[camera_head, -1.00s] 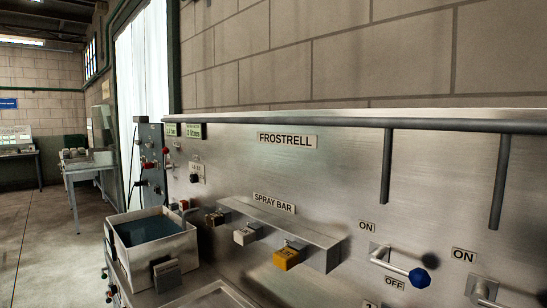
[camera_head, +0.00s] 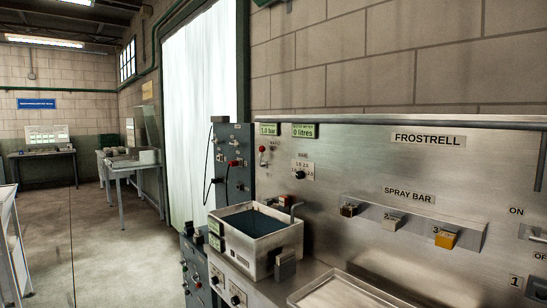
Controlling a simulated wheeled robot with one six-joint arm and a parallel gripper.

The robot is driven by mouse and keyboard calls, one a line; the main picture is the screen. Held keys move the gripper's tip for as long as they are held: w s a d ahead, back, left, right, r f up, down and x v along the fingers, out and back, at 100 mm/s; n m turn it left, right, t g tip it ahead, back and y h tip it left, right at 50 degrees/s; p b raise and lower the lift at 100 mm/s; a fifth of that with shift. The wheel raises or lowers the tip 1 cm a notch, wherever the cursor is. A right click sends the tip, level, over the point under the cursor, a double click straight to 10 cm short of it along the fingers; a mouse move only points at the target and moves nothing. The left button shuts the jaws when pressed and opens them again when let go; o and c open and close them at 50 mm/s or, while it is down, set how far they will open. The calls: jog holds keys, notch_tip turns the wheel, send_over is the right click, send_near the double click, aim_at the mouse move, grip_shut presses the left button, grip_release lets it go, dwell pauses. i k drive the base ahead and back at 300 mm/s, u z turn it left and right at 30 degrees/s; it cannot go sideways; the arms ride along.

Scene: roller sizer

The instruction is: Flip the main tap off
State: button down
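A steel panel (camera_head: 370,160) labelled FROSTRELL fills the right side. At its left end a small red-knobbed lever (camera_head: 262,150) stands below the pressure display (camera_head: 267,129), which reads about 1.0 bar. A small plate, too blurred to read surely, is beside the lever. A dark round knob (camera_head: 300,175) sits right of it under another small plate. I cannot tell surely which of these is the main tap. At the right edge a grey lever (camera_head: 533,235) is partly cut off near an ON label. My gripper is not in view.
A steel tank (camera_head: 258,250) of dark liquid stands before the panel's left part. A grey control box (camera_head: 232,165) stands behind. Open floor (camera_head: 110,250) lies left, with a table (camera_head: 135,170) farther back.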

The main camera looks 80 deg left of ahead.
aim_at(262, 149)
jog(key=k, duration=0.35)
jog(key=u, duration=2.15)
jog(key=i, duration=0.75)
jog(key=u, duration=0.9)
jog(key=i, duration=0.65)
jog(key=u, duration=0.6)
jog(key=i, duration=1.4)
jog(key=z, duration=1.1)
jog(key=i, duration=0.5)
jog(key=z, duration=0.4)
